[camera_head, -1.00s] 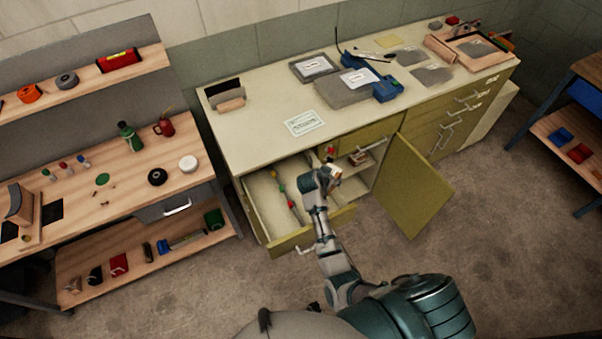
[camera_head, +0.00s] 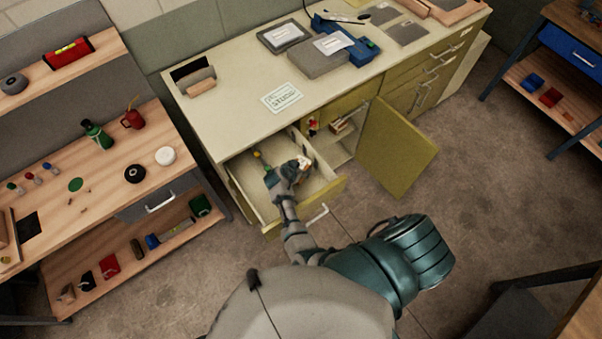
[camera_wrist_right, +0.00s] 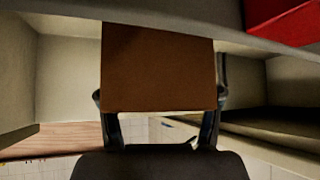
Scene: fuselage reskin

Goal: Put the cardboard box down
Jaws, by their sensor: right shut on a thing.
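My right gripper (camera_head: 294,170) reaches over the open drawer (camera_head: 334,190) of the workbench cabinet. It is shut on a cardboard box (camera_wrist_right: 158,65), which looks plain brown in the right wrist view. There the two fingers (camera_wrist_right: 158,118) stand on either side of its lower part. In the head view the box is small and partly hidden by the gripper. I cannot tell whether it touches the drawer floor. My left gripper is not in view.
A cabinet door (camera_head: 396,150) stands open right of the drawer, beside a shelf compartment with small items. The countertop (camera_head: 225,120) bears a label card (camera_head: 282,97), grey cases and a blue tool. A wooden workbench (camera_head: 100,185) stands at left.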

